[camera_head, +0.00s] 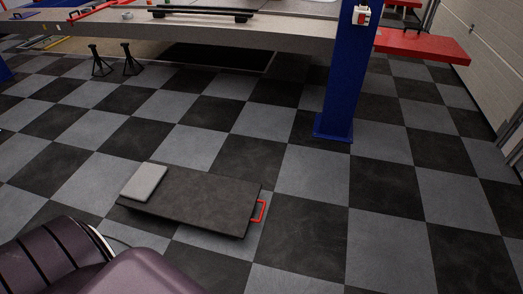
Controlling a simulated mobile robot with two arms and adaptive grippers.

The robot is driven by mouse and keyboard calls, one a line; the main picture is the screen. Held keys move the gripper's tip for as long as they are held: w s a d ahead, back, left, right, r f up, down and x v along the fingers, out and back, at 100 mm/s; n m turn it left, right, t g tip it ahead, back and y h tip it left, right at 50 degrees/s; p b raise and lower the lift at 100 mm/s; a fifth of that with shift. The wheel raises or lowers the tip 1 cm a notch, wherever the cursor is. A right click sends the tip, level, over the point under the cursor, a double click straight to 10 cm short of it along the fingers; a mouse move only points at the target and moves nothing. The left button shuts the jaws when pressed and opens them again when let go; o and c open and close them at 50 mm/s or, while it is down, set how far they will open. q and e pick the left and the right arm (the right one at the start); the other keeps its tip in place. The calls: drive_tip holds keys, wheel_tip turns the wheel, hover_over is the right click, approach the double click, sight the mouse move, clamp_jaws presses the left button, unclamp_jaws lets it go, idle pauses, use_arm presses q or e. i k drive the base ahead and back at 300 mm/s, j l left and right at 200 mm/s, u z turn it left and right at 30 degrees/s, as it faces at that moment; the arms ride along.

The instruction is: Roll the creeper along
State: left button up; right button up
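The creeper (205,198) lies flat on the checkered floor, a low dark grey board running from left to lower right. A light grey headrest pad (144,182) sits on its left end. A red handle (259,211) sticks out from its right end. Wheels under the board cannot be seen. Neither of my grippers is in view. Purple-grey rounded parts of my own body show at the bottom left, near the creeper's front left side but apart from it in the picture.
A blue lift post (343,75) stands beyond the creeper to the right. Two black jack stands (99,61) (131,59) stand at the back left, below a raised grey platform (200,33). A red arm or ramp (424,45) juts out at the back right. Floor right of the creeper is clear.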

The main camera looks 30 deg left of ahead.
sight(221, 205)
drive_tip(key=u, duration=1.1)
drive_tip(key=i, duration=0.15)
